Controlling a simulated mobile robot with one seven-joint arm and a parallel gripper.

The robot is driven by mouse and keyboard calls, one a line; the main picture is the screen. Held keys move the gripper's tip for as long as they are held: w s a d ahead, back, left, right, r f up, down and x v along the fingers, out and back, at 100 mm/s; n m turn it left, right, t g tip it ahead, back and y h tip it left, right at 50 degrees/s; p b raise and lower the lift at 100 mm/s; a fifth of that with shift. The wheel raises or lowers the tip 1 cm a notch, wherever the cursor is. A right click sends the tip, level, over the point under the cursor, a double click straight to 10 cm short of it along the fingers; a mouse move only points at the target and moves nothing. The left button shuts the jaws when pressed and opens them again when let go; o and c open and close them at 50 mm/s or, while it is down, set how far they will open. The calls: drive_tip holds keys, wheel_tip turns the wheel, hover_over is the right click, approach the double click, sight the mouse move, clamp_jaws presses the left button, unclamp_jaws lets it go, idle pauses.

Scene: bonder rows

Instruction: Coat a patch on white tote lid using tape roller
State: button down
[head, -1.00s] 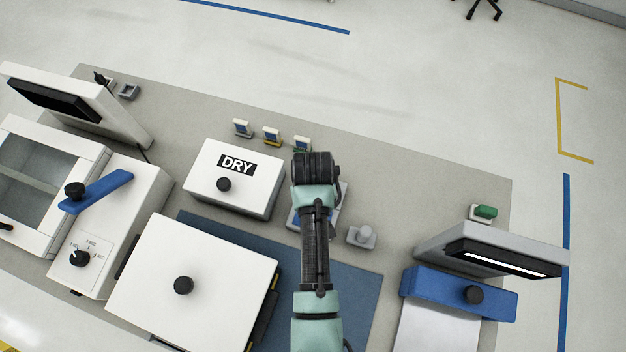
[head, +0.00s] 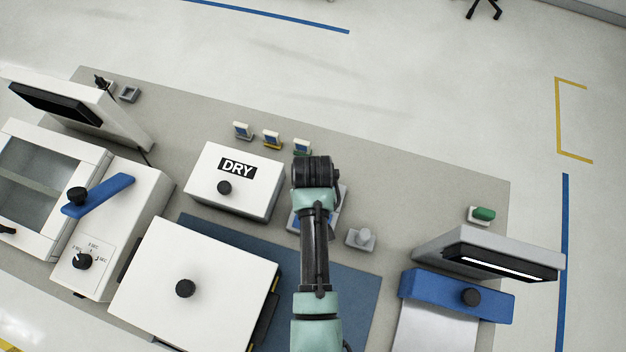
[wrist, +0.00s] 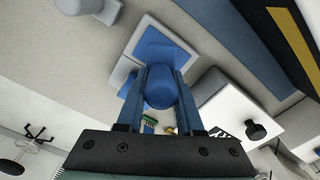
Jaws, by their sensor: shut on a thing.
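The white tote lid (head: 217,267) is a large flat white panel with a black knob, on a black-and-yellow tote at the lower left of the head view. The tote's black-and-yellow edge (wrist: 294,42) shows at the upper right of the wrist view. My gripper (wrist: 160,78) is shut on a blue round-ended thing (wrist: 160,90), which looks like the tape roller's handle. It is over a pale tray with a blue pad (wrist: 160,43). Whether the roller touches the tray I cannot tell. In the head view my arm hides the gripper and roller.
A white DRY box (head: 214,201) stands behind the lid. A grey knobbed piece (head: 360,239) sits right of the tray. Several small coloured holders (head: 272,138) stand behind. A blue-fronted station with a lamp (head: 455,293) is at right.

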drive_tip(key=shift+s+a+r+p, duration=0.1)
drive_tip(key=shift+r+p, duration=0.2)
drive_tip(key=shift+p, duration=0.4)
wheel_tip(320, 180, up, 3)
drive_tip(key=p, duration=0.3)
drive_tip(key=shift+r, duration=0.1)
drive_tip(key=shift+r+p, duration=0.7)
drive_tip(key=shift+p, duration=0.05)
